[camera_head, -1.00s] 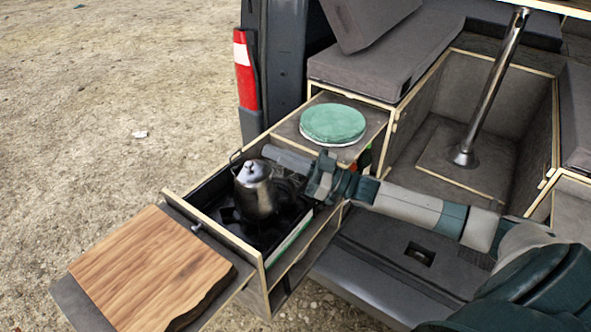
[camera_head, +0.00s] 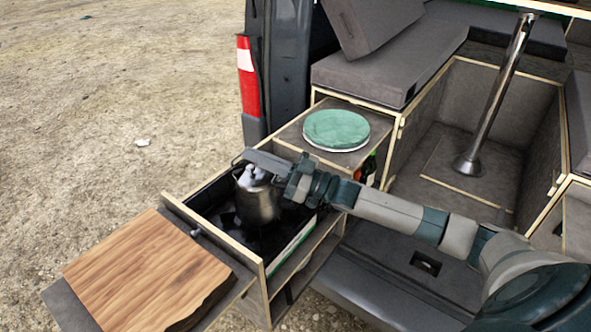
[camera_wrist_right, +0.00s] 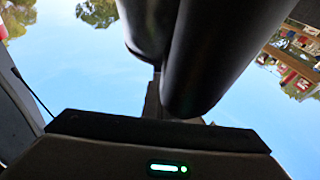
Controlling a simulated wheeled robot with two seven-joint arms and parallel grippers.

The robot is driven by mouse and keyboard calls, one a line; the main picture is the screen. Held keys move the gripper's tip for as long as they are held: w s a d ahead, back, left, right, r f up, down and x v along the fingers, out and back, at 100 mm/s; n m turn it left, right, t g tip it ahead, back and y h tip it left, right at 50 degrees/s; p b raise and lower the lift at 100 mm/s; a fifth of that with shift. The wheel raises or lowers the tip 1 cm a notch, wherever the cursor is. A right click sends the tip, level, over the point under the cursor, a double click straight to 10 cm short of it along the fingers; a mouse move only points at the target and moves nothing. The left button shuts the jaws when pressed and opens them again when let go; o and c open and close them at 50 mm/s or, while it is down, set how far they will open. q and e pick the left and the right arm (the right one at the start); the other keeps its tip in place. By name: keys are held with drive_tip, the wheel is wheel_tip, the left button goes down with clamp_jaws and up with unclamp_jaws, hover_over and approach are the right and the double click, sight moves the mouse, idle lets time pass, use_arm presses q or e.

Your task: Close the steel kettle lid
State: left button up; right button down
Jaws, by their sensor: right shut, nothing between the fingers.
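The steel kettle (camera_head: 258,204) stands upright on the dark stove in the pulled-out drawer. Its lid (camera_head: 252,178) shows at the top of the kettle, just below my right gripper. The gripper partly covers that area, and I cannot tell whether the lid sits flat or is raised. My right gripper (camera_head: 252,157) is shut and empty, its fingers pointing left at the kettle's top and rear. I cannot tell whether it touches the lid. In the right wrist view the dark fingers (camera_wrist_right: 163,62) are close together against the sky. My left gripper is not in view.
A wooden cutting board (camera_head: 150,270) lies on the flap in front of the drawer. A round green-topped item (camera_head: 336,129) sits on the cabinet behind. A bottle (camera_head: 369,164) stands by the cabinet, near my right arm. A metal table post (camera_head: 495,95) rises inside the van.

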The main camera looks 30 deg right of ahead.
sight(258, 173)
drive_tip(key=shift+w+a+f, duration=0.1)
idle(0.5)
wheel_tip(258, 173, up, 4)
drive_tip(key=p, duration=0.3)
drive_tip(key=shift+w, duration=0.15)
drive_tip(key=s+d+r+b, duration=0.3)
drive_tip(key=s+d+r, duration=0.1)
drive_tip(key=r, duration=0.3)
drive_tip(key=shift+s+d+r+b, duration=0.25)
drive_tip(key=shift+s+d+b, duration=0.05)
drive_tip(key=shift+s+b, duration=0.05)
idle(0.4)
